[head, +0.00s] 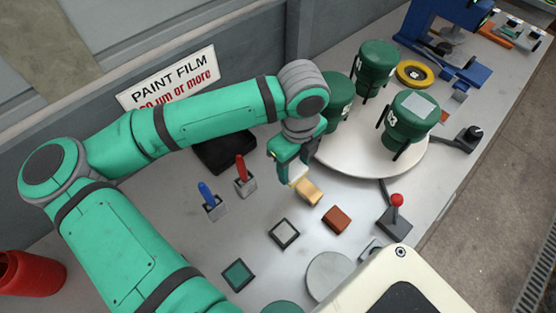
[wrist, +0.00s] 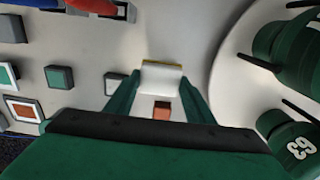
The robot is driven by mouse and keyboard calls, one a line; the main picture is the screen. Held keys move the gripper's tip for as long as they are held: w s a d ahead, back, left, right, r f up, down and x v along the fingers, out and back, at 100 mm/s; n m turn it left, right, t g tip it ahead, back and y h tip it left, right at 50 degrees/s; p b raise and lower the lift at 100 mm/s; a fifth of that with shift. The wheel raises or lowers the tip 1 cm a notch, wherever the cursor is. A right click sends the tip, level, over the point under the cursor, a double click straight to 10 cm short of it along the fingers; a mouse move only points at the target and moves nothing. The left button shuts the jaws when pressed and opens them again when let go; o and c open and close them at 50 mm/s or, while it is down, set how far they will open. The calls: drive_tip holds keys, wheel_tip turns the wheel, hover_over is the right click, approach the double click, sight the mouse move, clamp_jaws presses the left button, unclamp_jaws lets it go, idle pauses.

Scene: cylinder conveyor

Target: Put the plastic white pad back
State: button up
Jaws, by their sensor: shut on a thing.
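My gripper (head: 291,172) is shut on a pale block-like pad (wrist: 161,78) above the table, near the round turntable. In the wrist view the pad sits between my two fingertips, with a white face and a thin yellowish far edge. In the head view it shows as a tan block (head: 308,191) with a white part close to the fingers. A square holder with a dark rim and pale inside (head: 284,233) lies on the table, lower left of my gripper. A similar square with a green inside (head: 238,274) lies further down.
A red-brown block (head: 337,219) lies just right of my gripper. The white turntable (head: 350,160) carries green containers (head: 408,118). A red-knobbed lever (head: 396,210) stands to the right. Blue (head: 210,198) and red (head: 243,172) handled tools stand upright to the left.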

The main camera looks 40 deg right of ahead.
drive_tip(key=w+f, duration=0.2)
drive_tip(key=w+d+f, duration=0.1)
drive_tip(key=w+f, duration=0.1)
drive_tip(key=w+d+f, duration=0.1)
drive_tip(key=w+f, duration=0.1)
drive_tip(key=w, duration=0.1)
drive_tip(key=shift+f, duration=0.4)
drive_tip(key=shift+w+f, duration=0.2)
drive_tip(key=shift+f, duration=0.75)
drive_tip(key=shift+w+f, duration=0.15)
drive_tip(key=shift+f, duration=0.75)
drive_tip(key=shift+f, duration=0.15)
drive_tip(key=o, duration=1.1)
drive_tip(key=shift+d, duration=0.1)
wheel_tip(320, 180, up, 12)
